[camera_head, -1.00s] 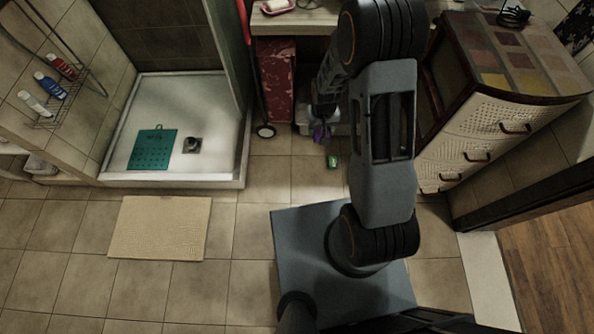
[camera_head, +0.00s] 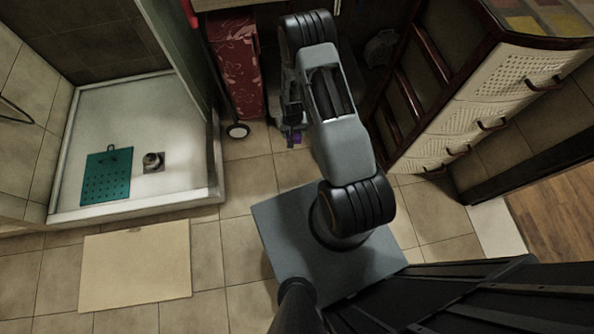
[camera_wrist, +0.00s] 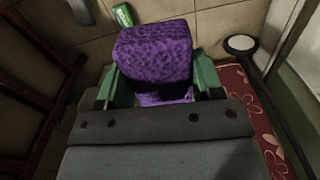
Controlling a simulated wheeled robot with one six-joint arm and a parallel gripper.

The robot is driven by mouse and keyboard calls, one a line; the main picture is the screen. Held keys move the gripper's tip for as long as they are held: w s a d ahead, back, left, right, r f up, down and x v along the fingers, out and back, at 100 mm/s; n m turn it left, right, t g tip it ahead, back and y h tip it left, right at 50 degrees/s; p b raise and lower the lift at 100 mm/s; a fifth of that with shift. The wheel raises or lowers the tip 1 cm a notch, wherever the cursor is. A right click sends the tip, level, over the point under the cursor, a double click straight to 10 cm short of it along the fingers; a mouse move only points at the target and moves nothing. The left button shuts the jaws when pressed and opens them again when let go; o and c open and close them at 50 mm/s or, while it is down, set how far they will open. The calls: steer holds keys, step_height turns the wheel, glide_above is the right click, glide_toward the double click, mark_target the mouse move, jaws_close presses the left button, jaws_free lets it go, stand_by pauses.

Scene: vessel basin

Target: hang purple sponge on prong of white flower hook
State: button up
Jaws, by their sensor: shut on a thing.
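The purple sponge (camera_wrist: 155,58) is a rough-textured block, large in the wrist view. My gripper (camera_wrist: 157,82) is shut on it, with a green finger at each side of the sponge. In the head view only a small purple patch of the sponge (camera_head: 297,140) shows at the end of my gripper (camera_head: 289,133), low over the tiled floor. The lower part of the sponge is partly hidden by the gripper body. I cannot make out the white flower hook in either current view.
A red patterned panel (camera_head: 236,65) and a round-footed pole (camera_head: 238,131) stand left of my arm. A shower tray (camera_head: 130,205) with a green mat (camera_head: 106,178) is further left. A drawer cabinet (camera_head: 470,110) is right. A small green item (camera_wrist: 122,15) lies on the floor.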

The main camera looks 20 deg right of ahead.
steer(key=s+d+f+m+b, duration=0.1)
steer(key=f+b, duration=0.5)
steer(key=f, duration=0.9)
steer(key=s+d+f+m+b, duration=0.1)
steer(key=s+f+b, duration=0.3)
steer(key=f, duration=1)
steer(key=shift+d+f+m+b, duration=0.25)
steer(key=shift+f+m+b, duration=0.25)
steer(key=shift+b, duration=0.6)
